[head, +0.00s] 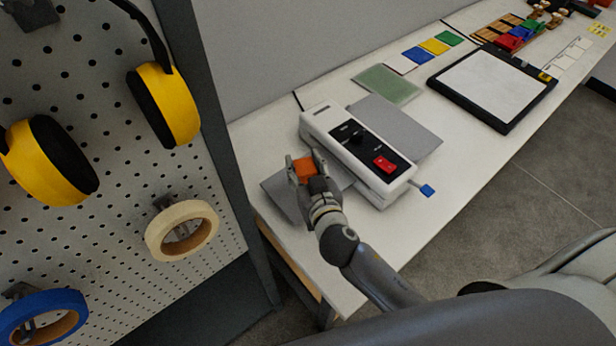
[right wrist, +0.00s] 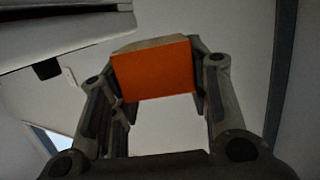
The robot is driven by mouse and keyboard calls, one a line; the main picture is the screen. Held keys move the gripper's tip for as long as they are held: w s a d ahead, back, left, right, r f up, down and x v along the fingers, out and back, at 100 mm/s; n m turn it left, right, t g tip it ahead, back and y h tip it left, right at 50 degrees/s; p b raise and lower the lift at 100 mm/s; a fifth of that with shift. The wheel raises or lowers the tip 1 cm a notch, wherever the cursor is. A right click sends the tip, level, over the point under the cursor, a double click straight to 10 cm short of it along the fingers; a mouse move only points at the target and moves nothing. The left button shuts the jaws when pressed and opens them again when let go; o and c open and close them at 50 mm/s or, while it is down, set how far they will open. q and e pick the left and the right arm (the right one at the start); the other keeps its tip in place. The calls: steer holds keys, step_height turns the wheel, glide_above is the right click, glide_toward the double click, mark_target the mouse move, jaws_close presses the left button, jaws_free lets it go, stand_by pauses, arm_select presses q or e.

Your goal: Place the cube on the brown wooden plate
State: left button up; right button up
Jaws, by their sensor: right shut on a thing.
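An orange cube (head: 304,169) is held in my right gripper (head: 311,178) at the left end of the white table, just left of a white machine. In the right wrist view the cube (right wrist: 153,75) sits between the two fingers, its flat orange face toward the camera and its top face lighter brown. A brown wooden piece with slats (head: 492,33) lies far off at the back right of the table. I cannot tell whether it is the plate. My left gripper is not in view.
The white machine (head: 340,125) with a black panel and red switch stands beside my right gripper on grey sheets. Beyond are a green mat (head: 387,84), coloured cards, a black-framed board (head: 492,86) and coloured blocks. A pegboard (head: 110,170) with earmuffs and tape rolls stands left.

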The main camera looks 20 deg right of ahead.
mark_target(308, 175)
steer(key=shift+w+d+f+b, duration=0.25)
steer(key=shift+w+d+f, duration=0.1)
steer(key=shift+f, duration=0.25)
steer(key=shift+w+d+f+b, duration=0.2)
steer(key=shift+w+f, duration=0.15)
steer(key=shift+f, duration=0.2)
step_height(308, 175, down, 4)
steer(key=b, duration=0.2)
steer(key=shift+w+d+r+b, duration=0.15)
steer(key=shift+r+b, duration=0.1)
steer(key=shift+b, duration=0.05)
steer(key=shift+f, duration=0.15)
steer(key=o, duration=1)
steer(key=shift+o, duration=0.2)
